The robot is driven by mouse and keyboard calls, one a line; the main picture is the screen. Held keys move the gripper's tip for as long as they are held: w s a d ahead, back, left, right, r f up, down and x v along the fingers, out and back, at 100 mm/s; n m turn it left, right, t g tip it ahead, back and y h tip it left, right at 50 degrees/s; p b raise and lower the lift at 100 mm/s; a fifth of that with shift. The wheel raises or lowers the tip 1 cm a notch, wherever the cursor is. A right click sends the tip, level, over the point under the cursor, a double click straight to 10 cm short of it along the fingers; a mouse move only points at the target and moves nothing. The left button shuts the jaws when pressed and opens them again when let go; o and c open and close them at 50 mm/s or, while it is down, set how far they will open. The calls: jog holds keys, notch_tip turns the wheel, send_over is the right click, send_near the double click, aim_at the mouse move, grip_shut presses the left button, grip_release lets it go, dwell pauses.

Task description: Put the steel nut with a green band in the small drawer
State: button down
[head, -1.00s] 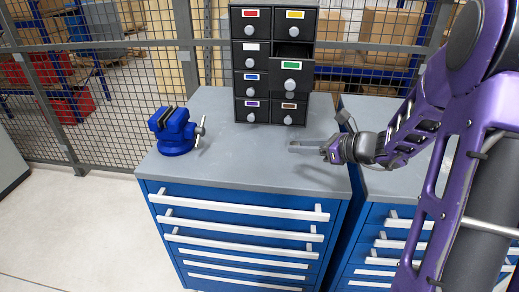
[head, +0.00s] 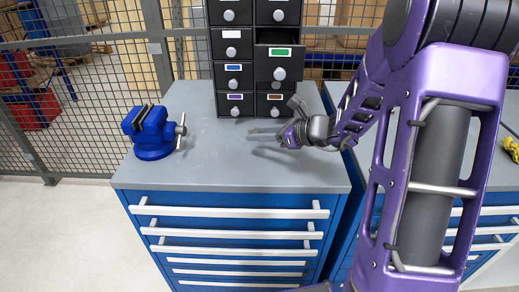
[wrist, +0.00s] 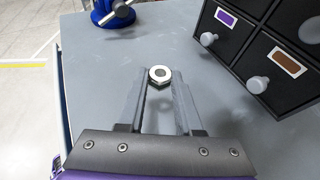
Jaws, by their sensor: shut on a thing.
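My gripper (head: 258,137) is just above the grey worktop, in front of the small-drawer cabinet (head: 259,92). In the wrist view my gripper (wrist: 159,78) is shut on a steel nut (wrist: 159,74), held between the fingertips. In the head view the nut is too small to tell. The drawer with a green label (head: 279,64) is pulled out from the right column of the cabinet, above and beyond my gripper. The other visible drawers look shut.
A blue vise (head: 152,135) stands on the left of the worktop (head: 200,165); its handle and base show at the top of the wrist view. A second blue cabinet stands at the right. A mesh fence is behind. The worktop's middle is clear.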

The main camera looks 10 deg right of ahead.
aim_at(260, 154)
jog(key=shift+f+b, duration=0.45)
jog(key=shift+f, duration=1.7)
jog(key=shift+f, duration=0.25)
jog(key=c, duration=0.6)
grip_release()
jog(key=shift+r, duration=0.1)
jog(key=shift+r, duration=0.1)
